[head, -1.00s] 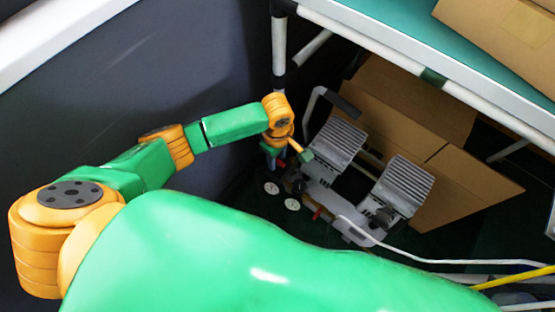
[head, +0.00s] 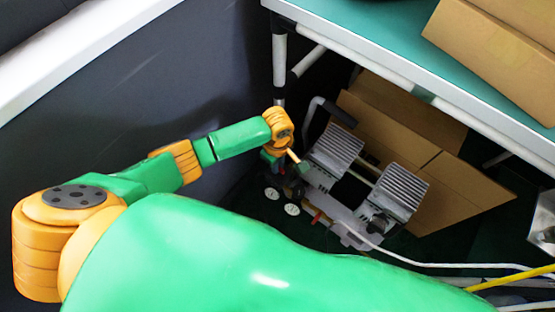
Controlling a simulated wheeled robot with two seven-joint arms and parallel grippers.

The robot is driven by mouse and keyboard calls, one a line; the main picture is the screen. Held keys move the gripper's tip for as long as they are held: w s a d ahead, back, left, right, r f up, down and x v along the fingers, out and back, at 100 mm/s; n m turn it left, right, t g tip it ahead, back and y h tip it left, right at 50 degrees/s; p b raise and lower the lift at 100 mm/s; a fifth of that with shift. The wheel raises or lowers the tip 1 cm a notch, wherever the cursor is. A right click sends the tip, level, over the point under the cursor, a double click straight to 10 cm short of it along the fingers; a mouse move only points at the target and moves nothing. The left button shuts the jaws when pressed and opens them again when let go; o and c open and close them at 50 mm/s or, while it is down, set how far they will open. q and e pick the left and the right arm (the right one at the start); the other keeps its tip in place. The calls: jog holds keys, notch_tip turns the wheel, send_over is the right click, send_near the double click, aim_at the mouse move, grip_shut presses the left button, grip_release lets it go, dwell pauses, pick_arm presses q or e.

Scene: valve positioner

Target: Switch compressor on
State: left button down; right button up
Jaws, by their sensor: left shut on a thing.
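The compressor (head: 336,150) stands on the dark floor under the table, with two ribbed grey motor heads and a pale body. Two round white-faced gauges (head: 292,209) show at its left end, with a small red part (head: 316,217) near them. My left gripper (head: 292,180) is at this left end, beside the gauges, pointing down. It is shut on a part of the compressor there, but the part is small and dark and mostly hidden by the gripper. My right gripper is not in view.
A table with a teal top (head: 345,20) overhangs the compressor, its leg (head: 279,60) close to my left wrist. Cardboard boxes (head: 455,190) stand behind the compressor. A white hose (head: 440,265) and a yellow cable (head: 510,277) run to the right. A dark wall is at left.

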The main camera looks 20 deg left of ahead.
pick_arm(q)
jog(key=shift+s+d+r+m+p, duration=0.15)
jog(key=shift+r+m+p, duration=0.15)
jog(key=shift+r+p, duration=0.45)
jog(key=m+p, duration=0.1)
jog(key=p, duration=0.2)
jog(key=shift+f+m, duration=0.35)
jog(key=shift+m, duration=0.05)
jog(key=shift+f+m, duration=0.15)
jog(key=shift+m, duration=0.25)
jog(key=m+p, duration=0.1)
jog(key=m, duration=0.1)
jog(key=shift+f+m, duration=0.2)
jog(key=shift+m, duration=0.2)
jog(key=m, duration=0.4)
jog(key=shift+m+p, duration=0.3)
jog(key=m, duration=0.2)
jog(key=shift+m, duration=2.1)
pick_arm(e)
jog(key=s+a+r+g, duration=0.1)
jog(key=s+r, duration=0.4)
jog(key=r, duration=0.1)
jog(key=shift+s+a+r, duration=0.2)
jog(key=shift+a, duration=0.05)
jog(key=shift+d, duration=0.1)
